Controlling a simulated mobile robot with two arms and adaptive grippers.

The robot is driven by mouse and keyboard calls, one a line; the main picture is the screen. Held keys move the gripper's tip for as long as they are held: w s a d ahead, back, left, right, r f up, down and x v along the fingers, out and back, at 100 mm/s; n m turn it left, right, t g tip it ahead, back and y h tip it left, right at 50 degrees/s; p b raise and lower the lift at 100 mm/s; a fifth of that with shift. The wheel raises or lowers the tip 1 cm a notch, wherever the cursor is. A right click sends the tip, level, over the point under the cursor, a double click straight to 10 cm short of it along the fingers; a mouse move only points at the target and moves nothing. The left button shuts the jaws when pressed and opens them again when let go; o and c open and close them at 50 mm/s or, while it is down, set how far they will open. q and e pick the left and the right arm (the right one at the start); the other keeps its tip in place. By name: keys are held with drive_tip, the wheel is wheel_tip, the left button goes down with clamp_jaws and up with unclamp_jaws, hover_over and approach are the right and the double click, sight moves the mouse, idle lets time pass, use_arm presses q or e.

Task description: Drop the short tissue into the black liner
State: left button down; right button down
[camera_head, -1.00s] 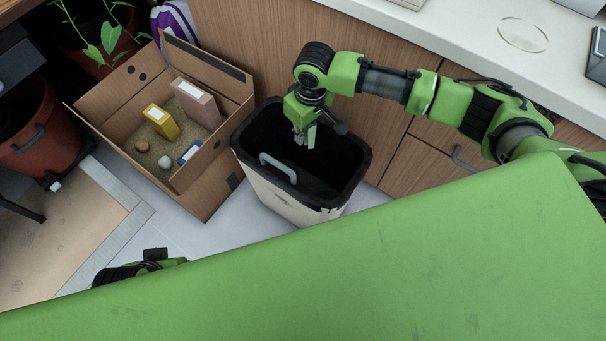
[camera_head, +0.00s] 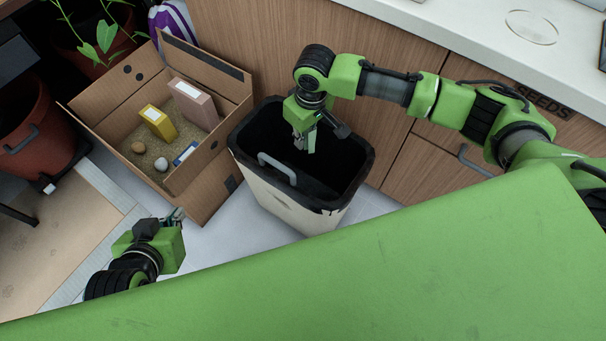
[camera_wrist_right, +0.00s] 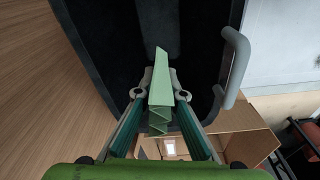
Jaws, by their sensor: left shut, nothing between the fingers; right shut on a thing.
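The black liner (camera_head: 331,172) lines a cream bin in the middle of the head view. My right gripper (camera_head: 303,140) points down over the bin's opening. It is shut on the short tissue (camera_wrist_right: 161,85), a narrow green folded strip with a zigzag edge. The tissue (camera_head: 312,143) also shows in the head view, at the fingertips. In the right wrist view, the dark inside of the liner (camera_wrist_right: 205,50) lies behind the tissue. My left gripper (camera_head: 179,217) is shut and empty, in front of the cardboard box and left of the bin.
A grey handle (camera_head: 277,168) crosses the bin's near side. The open cardboard box (camera_head: 215,180) beside it holds a yellow box (camera_head: 158,122), a pink box (camera_head: 195,103) and small items. Wooden cabinets (camera_head: 400,150) stand close behind the bin. Grey floor shows in front.

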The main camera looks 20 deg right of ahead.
drive_tip(key=c, duration=2)
unclamp_jaws()
drive_tip(key=r, duration=0.4)
drive_tip(key=s+r, duration=0.1)
drive_tip(key=r, duration=0.7)
drive_tip(key=shift+s+d, duration=0.15)
drive_tip(key=shift+d, duration=0.15)
drive_tip(key=shift+f, duration=0.1)
